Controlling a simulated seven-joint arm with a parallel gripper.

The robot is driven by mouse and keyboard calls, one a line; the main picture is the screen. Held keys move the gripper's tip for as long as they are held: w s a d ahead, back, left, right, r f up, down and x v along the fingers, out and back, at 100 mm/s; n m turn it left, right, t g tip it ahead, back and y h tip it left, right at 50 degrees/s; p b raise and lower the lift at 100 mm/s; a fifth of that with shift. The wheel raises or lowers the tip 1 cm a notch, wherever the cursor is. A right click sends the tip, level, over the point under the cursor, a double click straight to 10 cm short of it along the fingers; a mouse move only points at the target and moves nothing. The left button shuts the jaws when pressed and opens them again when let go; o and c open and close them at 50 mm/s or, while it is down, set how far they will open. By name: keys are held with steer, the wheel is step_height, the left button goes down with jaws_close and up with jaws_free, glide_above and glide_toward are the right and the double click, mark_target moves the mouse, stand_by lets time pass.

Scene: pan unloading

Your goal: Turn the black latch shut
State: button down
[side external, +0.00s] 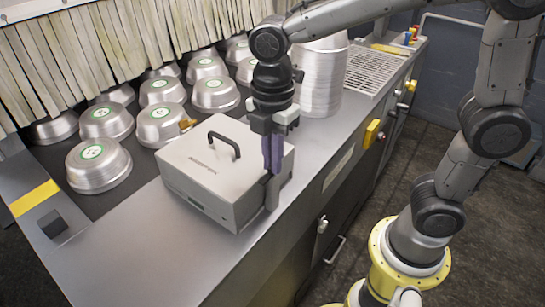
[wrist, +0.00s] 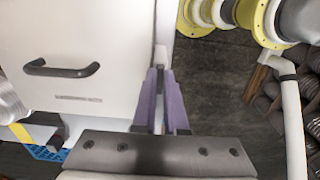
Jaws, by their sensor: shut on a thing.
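A light grey box (side external: 215,179) with a black carrying handle (side external: 225,138) on its lid stands on the metal counter. The box also shows in the wrist view (wrist: 75,20), with its handle (wrist: 62,69). My gripper (side external: 273,172) points down at the box's right edge, its purple fingers close to the side wall. In the wrist view my gripper (wrist: 158,75) has its fingers nearly together.
Several metal pans (side external: 99,165) with green labels sit on the dark belt (side external: 130,190) behind the box. A tall pan stack (side external: 318,80) stands beyond my gripper. The counter front (side external: 140,265) is clear. Its edge drops to the floor at the right.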

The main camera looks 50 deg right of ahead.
stand_by(0.4)
steer(key=m, duration=0.4)
steer(key=shift+m, duration=0.4)
steer(key=m, duration=0.4)
steer(key=shift+m, duration=0.3)
steer(key=m, duration=0.4)
steer(key=shift+m, duration=2.3)
steer(key=shift+r, duration=0.1)
steer(key=c, duration=1)
jaws_free()
steer(key=shift+o, duration=0.2)
